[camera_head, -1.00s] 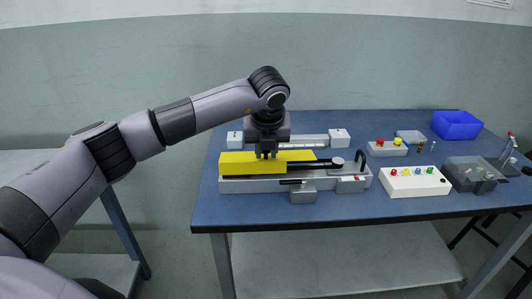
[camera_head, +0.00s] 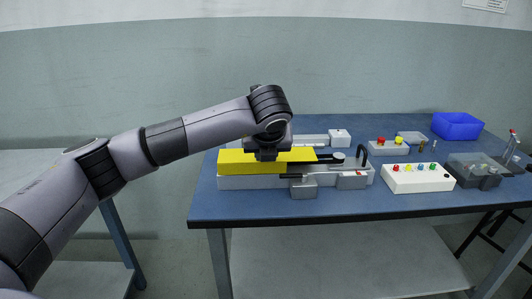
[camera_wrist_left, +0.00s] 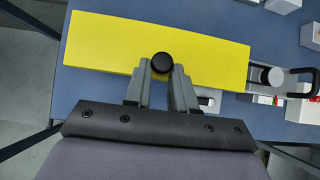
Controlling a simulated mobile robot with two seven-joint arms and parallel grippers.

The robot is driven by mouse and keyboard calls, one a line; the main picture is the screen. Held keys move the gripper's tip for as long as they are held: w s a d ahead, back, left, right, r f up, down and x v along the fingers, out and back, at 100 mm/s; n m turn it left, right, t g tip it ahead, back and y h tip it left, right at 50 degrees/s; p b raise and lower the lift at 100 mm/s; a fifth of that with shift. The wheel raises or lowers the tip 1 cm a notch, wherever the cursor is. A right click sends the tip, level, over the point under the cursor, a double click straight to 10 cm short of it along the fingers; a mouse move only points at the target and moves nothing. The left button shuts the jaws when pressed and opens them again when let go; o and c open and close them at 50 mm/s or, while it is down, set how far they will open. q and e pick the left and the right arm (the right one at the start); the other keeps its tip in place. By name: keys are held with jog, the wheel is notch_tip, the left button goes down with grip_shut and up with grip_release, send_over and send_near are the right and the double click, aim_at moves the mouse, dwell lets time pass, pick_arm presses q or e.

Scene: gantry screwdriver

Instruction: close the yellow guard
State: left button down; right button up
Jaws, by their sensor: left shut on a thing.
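The yellow guard (camera_head: 240,161) is a long yellow cover on the left part of the grey gantry unit (camera_head: 250,182). In the left wrist view the guard (camera_wrist_left: 110,45) spans most of the picture, with a round black knob (camera_wrist_left: 162,62) at its near edge. My left gripper (camera_wrist_left: 161,72) is shut on this knob, with a fingertip on each side of it. In the head view my left gripper (camera_head: 267,157) is low against the guard, and its fingertips are hidden. To the right of the guard, the dark bar and round head (camera_head: 338,156) are uncovered. My right gripper is not in view.
A white rail unit (camera_head: 318,139) lies behind the guard. To the right are a white button box (camera_head: 417,178), a smaller button box (camera_head: 388,148), a blue bin (camera_head: 458,125) and a clear box (camera_head: 478,170). The blue table's (camera_head: 345,209) front strip is clear.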

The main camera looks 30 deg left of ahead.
pick_arm(q)
jog(key=c, duration=0.9)
grip_release()
jog(key=shift+s+d+f, duration=0.25)
jog(key=shift+s+f, duration=0.05)
jog(key=shift+f, duration=0.35)
jog(key=shift+c, duration=0.2)
jog(key=shift+a, duration=0.1)
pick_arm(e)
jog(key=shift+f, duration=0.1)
pick_arm(q)
jog(key=v, duration=0.7)
jog(key=shift+r+p, duration=0.3)
jog(key=shift+r, duration=0.2)
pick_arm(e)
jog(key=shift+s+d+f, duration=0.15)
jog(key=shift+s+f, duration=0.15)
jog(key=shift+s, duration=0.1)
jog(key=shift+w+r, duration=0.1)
